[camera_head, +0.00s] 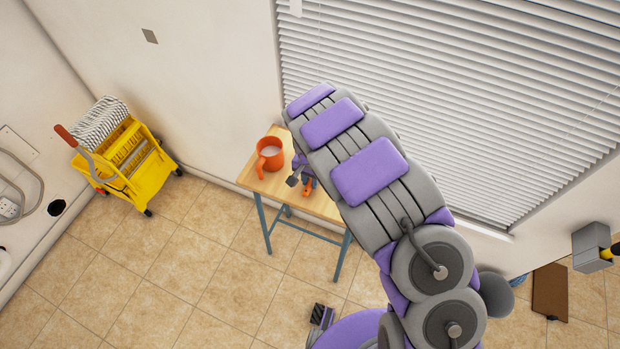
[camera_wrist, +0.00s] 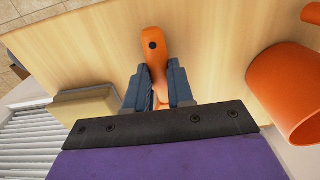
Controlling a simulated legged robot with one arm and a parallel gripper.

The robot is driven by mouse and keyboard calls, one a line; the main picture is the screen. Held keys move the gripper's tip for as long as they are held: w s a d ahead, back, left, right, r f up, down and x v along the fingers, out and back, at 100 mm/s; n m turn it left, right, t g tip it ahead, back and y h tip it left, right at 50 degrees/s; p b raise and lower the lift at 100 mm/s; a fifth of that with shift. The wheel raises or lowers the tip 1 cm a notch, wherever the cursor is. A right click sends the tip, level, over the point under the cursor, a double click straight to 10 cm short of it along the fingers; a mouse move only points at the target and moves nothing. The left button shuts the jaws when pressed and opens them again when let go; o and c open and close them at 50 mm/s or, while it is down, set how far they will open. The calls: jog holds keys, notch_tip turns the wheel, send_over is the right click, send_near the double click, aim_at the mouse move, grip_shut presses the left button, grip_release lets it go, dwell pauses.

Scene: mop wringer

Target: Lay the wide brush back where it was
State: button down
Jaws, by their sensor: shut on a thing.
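My gripper (camera_wrist: 158,82) is shut on the orange handle of the wide brush (camera_wrist: 154,45), which passes between its two blue-grey fingers. The handle's rounded end, with a dark hole, points away from my gripper over the wooden table (camera_wrist: 215,30). The brush's head and bristles are hidden behind my gripper. In the head view, my gripper (camera_head: 300,176) is low over the small table (camera_head: 322,208), and a bit of the orange handle (camera_head: 307,188) shows beside it. I cannot tell whether the brush touches the tabletop.
An orange mug (camera_head: 270,155) stands beside my gripper, at right in the wrist view (camera_wrist: 287,95). A beige block (camera_wrist: 85,108) lies at left. A yellow mop bucket (camera_head: 140,165) with a mop (camera_head: 98,122) stands left; blinds (camera_head: 450,80) are behind. Tiled floor between is clear.

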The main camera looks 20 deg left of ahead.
jog(key=shift+f, duration=0.45)
jog(key=c, duration=0.9)
grip_release()
notch_tip(320, 180, up, 17)
jog(key=p, duration=0.3)
jog(key=shift+r, duration=0.15)
